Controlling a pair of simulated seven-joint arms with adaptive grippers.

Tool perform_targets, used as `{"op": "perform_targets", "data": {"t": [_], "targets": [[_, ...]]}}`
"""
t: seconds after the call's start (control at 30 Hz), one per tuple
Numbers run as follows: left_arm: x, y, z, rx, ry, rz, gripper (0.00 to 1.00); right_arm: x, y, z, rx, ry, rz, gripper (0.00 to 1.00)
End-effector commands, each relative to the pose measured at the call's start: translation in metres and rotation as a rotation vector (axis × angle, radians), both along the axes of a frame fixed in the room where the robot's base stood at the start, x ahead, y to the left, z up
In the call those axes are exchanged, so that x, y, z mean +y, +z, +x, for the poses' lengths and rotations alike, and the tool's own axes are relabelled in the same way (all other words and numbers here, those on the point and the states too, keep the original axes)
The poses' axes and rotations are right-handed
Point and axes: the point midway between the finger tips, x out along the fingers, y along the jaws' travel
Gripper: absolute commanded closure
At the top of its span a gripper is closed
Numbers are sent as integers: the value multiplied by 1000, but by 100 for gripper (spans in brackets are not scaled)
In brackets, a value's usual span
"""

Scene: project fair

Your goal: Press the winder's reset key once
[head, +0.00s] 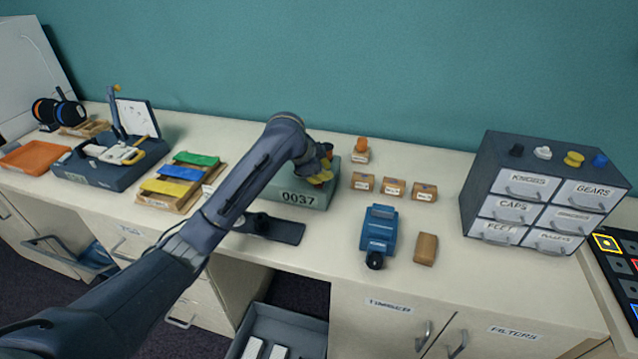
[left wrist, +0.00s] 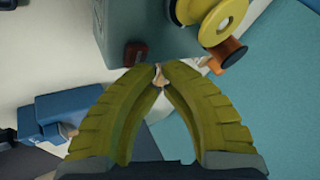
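The winder is a grey-green box (head: 300,197) with "0037" on its front, in the middle of the bench. My left gripper (head: 322,176) is above its right part in the head view and hides part of its top. In the left wrist view the winder's grey body (left wrist: 170,35) carries a yellow spool (left wrist: 222,20) and an orange knob (left wrist: 229,52). A dark red key-like block (left wrist: 136,53) is at its edge, just beyond and left of the fingertips (left wrist: 161,72). The fingers are closed together and hold nothing I can make out. Contact with the key cannot be told. My right gripper is out of view.
Right of the winder are small labelled boxes (head: 394,187), a blue device (head: 379,230) and a brown block (head: 426,249). A drawer cabinet (head: 530,196) stands farther right.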

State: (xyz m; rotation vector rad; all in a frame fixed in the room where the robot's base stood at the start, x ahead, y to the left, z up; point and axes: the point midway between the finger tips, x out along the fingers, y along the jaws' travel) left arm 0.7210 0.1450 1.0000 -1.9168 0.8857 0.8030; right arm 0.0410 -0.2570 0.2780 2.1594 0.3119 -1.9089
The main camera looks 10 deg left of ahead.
Motion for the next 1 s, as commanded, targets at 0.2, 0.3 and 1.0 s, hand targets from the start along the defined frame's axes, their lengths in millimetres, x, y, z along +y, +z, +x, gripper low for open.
{"op": "perform_targets", "data": {"t": [0.2, 0.3, 1.0], "targets": [[0, 0, 0, 0, 0, 1, 100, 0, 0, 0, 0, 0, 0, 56], [0, 0, 0, 0, 0, 1, 100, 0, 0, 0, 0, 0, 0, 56], [0, -7, 0, 0, 0, 1, 100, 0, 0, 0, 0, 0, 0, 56]]}}
